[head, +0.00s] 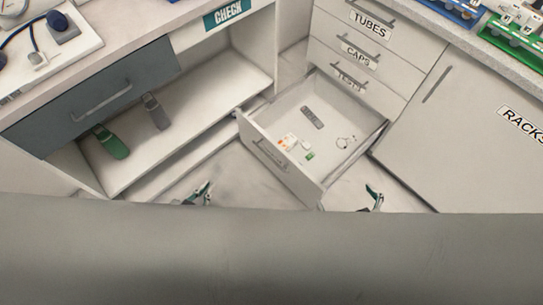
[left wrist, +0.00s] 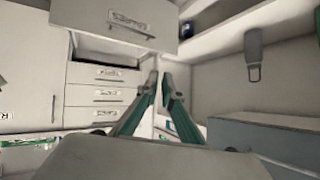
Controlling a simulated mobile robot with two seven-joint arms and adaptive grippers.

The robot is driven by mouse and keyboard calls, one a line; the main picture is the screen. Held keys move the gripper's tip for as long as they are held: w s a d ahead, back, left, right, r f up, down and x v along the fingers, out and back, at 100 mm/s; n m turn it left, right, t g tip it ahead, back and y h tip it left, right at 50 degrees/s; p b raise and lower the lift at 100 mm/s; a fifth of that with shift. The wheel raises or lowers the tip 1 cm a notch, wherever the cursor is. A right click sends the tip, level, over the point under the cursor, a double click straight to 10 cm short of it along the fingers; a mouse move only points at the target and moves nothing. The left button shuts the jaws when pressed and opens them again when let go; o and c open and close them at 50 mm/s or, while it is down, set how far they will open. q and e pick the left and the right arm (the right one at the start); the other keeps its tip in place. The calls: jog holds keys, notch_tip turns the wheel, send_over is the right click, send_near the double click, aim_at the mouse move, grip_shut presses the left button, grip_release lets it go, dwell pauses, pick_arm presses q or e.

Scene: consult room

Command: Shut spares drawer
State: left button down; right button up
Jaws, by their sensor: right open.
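The spares drawer (head: 283,173) is pulled out from the bottom of the white drawer stack in the head view. Its front faces lower left, with a handle and a label too small to read. It holds several small items, including a dark grey one (head: 312,117). In the left wrist view the drawer front (left wrist: 115,18) is upside down at the top. My left gripper (head: 205,190) is below and left of the drawer front, apart from it; its fingertips (left wrist: 161,76) come together, empty. My right gripper (head: 374,196) is open and empty, right of the drawer's near corner.
Shut drawers labelled TUBES (head: 369,24) and CAPS (head: 358,52) are above. A RACKS cabinet door (head: 450,130) stands right. At left, a dark grey drawer (head: 100,92) overhangs an open shelf with a green device (head: 112,143) and a grey one (head: 155,112). Floor shows around the open drawer.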

pick_arm(q)
jog(key=w+a+f+m+t+b, duration=0.1)
jog(key=w+f+m+t+b, duration=0.15)
jog(key=w+m+b, duration=0.55)
jog(key=m+g+h+b, duration=0.3)
jog(key=m+h+b, duration=0.5)
jog(key=m+b, duration=0.55)
send_near(262, 135)
jog(key=shift+m, duration=0.45)
jog(key=b+x, duration=0.1)
jog(key=x, duration=0.4)
jog(key=shift+s+d, duration=0.1)
jog(key=shift+w+d, duration=0.4)
jog(key=shift+d, duration=0.05)
jog(key=shift+w, duration=0.15)
pick_arm(e)
jog(key=w+a+f+m+t+y, duration=0.1)
jog(key=w+a+f+m+y, duration=0.1)
jog(key=a, duration=0.8)
jog(key=shift+f+m+t+y, duration=0.3)
jog(key=shift+f+m+y, duration=0.1)
jog(key=shift+f+m, duration=0.55)
jog(key=shift+r, duration=0.15)
pick_arm(q)
jog(key=shift+d, duration=0.1)
